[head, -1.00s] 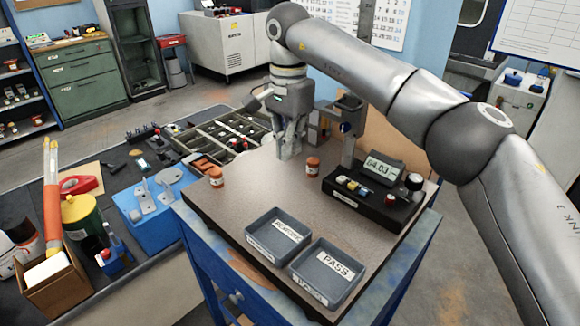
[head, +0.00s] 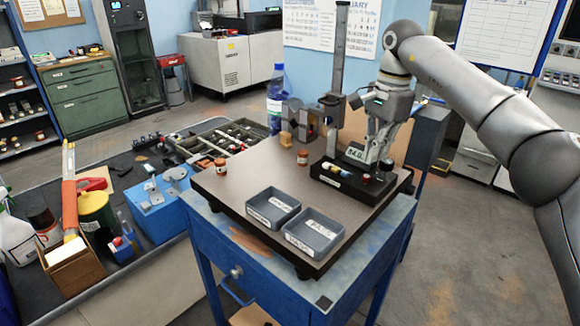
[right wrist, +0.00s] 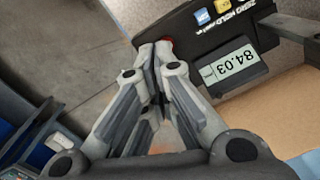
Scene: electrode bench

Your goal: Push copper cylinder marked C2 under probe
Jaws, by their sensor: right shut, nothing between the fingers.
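One copper cylinder (head: 302,157) stands on the brown bench top (head: 255,172) close to the left end of the black instrument box (head: 345,182). Another copper cylinder (head: 220,163) stands near the top's left edge. Their marks are too small to read, so I cannot tell which is C2. The probe stand's post (head: 339,65) rises behind the box; the probe tip is not clear. My right gripper (head: 374,154) is shut and empty above the box, beside its display; its fingers also show in the right wrist view (right wrist: 152,50). My left gripper is not in view.
Two grey trays, one (head: 273,207) beside the PASS tray (head: 313,236), sit at the front edge. The display (right wrist: 237,66) reads 84.03. A blue bottle (head: 276,100) stands behind the top. The middle of the top is clear.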

